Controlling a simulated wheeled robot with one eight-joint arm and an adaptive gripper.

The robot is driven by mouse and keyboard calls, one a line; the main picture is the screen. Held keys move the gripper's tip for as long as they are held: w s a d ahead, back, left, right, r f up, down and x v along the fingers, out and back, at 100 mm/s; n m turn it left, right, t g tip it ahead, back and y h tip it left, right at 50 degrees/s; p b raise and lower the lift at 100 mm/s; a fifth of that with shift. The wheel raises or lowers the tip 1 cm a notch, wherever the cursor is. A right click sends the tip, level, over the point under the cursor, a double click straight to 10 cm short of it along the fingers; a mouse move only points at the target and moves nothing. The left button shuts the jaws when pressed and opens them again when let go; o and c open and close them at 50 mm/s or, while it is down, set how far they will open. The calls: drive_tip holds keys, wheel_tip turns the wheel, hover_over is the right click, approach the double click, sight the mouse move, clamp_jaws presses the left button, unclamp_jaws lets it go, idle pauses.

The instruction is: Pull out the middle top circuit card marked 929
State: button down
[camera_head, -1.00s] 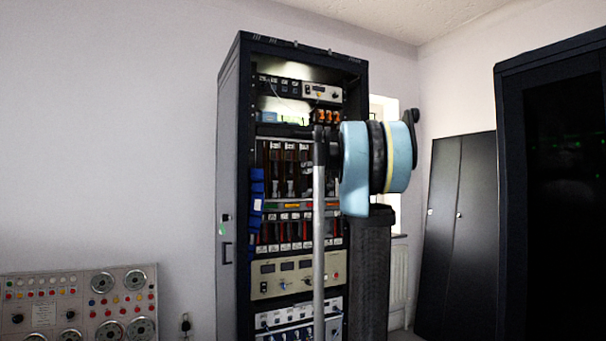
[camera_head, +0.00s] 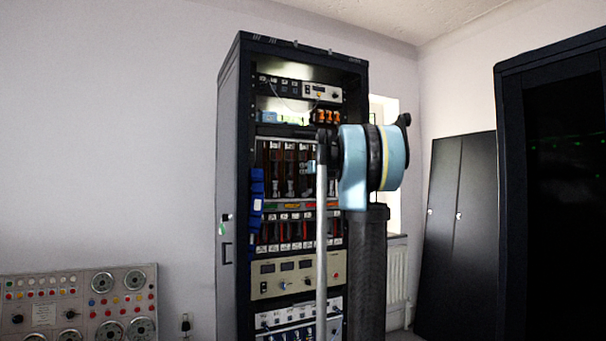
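The circuit cards stand upright in two rows in the open dark rack. The top row (camera_head: 289,170) shows dark and reddish-brown cards side by side, and a lower row (camera_head: 285,236) has light labels at its foot. The number 929 is too small to read, so I cannot tell which top card bears it. My light blue and black arm (camera_head: 354,167) stands before the rack's right side and covers the right end of the top row. I cannot make out my gripper or its fingers.
The rack (camera_head: 228,150) also holds instrument panels (camera_head: 270,285) below the cards. A blue bundle (camera_head: 257,197) hangs at its left post. A control console (camera_head: 75,300) stands at lower left. Dark panels (camera_head: 455,235) lean at the right wall beside a black cabinet (camera_head: 550,200).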

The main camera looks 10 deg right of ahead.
drive_tip(key=shift+s, duration=0.15)
drive_tip(key=v, duration=0.8)
drive_tip(key=c, duration=1.6)
unclamp_jaws()
drive_tip(key=shift+r, duration=0.1)
drive_tip(key=v, duration=1.2)
